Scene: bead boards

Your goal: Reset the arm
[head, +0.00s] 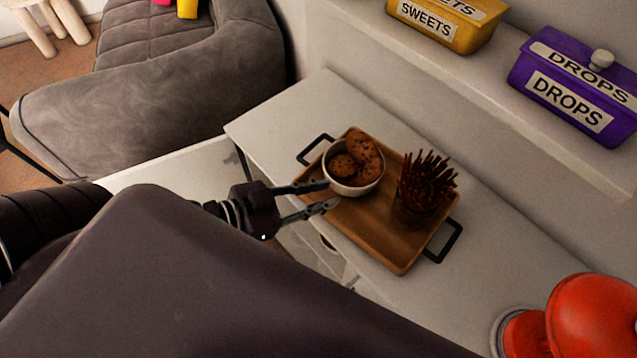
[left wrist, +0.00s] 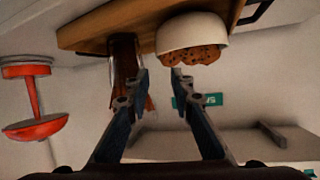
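My left gripper (head: 318,197) is open in the head view, its two fingers apart near the left edge of a wooden tray (head: 397,258). Nothing shows between the fingertips. In the left wrist view both fingers of the left gripper (left wrist: 157,75) are spread, with a white bowl of cookies (left wrist: 192,32) just beyond them. In the head view the white bowl (head: 352,188) stands on the tray. My right gripper is not in view.
A glass of brown sticks (head: 422,190) stands on the tray, on a white cabinet (head: 300,110). A yellow sweets box (head: 445,25) and a purple drops box (head: 575,85) sit on the ledge behind. A red object (head: 592,315) is at lower right. A grey sofa (head: 150,110) is at left.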

